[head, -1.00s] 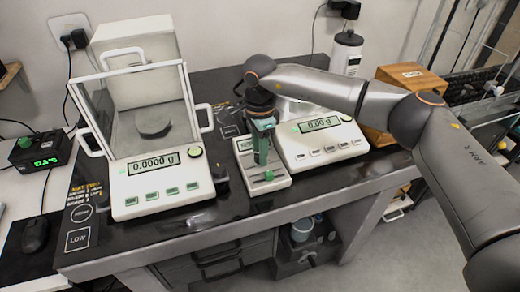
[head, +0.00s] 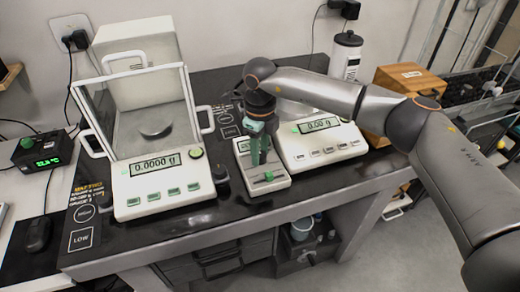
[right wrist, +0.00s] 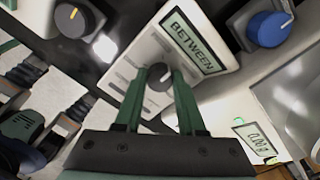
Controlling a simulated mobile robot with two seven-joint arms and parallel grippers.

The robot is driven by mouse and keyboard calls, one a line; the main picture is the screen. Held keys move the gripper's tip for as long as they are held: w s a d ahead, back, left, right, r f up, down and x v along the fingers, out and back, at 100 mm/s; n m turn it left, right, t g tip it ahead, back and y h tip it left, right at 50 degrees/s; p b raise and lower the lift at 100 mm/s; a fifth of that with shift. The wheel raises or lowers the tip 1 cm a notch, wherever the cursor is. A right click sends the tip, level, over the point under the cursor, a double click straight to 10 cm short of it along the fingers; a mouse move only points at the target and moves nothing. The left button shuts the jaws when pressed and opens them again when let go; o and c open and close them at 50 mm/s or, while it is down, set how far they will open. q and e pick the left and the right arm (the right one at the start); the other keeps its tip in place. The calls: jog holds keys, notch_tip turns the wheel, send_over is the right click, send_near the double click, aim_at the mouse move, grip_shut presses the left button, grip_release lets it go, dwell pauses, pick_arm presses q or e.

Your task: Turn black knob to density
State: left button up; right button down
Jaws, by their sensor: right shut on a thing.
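The black knob (right wrist: 160,77), dark with a pale pointer line, stands on a white control box (right wrist: 148,55) in the right wrist view. The box's display (right wrist: 193,43) reads "BETWEEN". My right gripper (right wrist: 160,78) has its green fingers shut on this knob, one on each side. In the head view my right gripper (head: 261,160) points down onto the control box (head: 276,187) and hides the knob. My left gripper is not in view.
A glass-shielded balance (head: 165,195) stands left of the box, and a second balance (head: 325,148) stands right. The right wrist view shows a blue knob (right wrist: 268,28) and a dark knob with an orange mark (right wrist: 75,17). A wooden box (head: 412,78) stands behind my right arm.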

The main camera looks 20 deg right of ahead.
jog(key=m, duration=0.3)
jog(key=shift+m+p, duration=0.3)
jog(key=shift+m, duration=0.1)
jog(key=m, duration=0.2)
jog(key=shift+r+m+p, duration=0.1)
jog(key=shift+m+p, duration=0.2)
jog(key=shift+m, duration=0.1)
jog(key=m+p, duration=0.1)
jog(key=m, duration=0.3)
jog(key=shift+m, duration=0.3)
jog(key=m+p, duration=0.1)
jog(key=m, duration=0.3)
jog(key=shift+d+p, duration=0.1)
jog(key=shift+p, duration=0.25)
jog(key=m+p, duration=0.1)
jog(key=m, duration=0.2)
jog(key=shift+m+p, duration=0.35)
jog(key=shift+m, duration=0.55)
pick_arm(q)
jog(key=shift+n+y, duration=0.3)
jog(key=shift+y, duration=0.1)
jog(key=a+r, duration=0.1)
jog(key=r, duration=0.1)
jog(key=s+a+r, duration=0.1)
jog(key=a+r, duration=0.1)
pick_arm(e)
jog(key=shift+m, duration=0.6)
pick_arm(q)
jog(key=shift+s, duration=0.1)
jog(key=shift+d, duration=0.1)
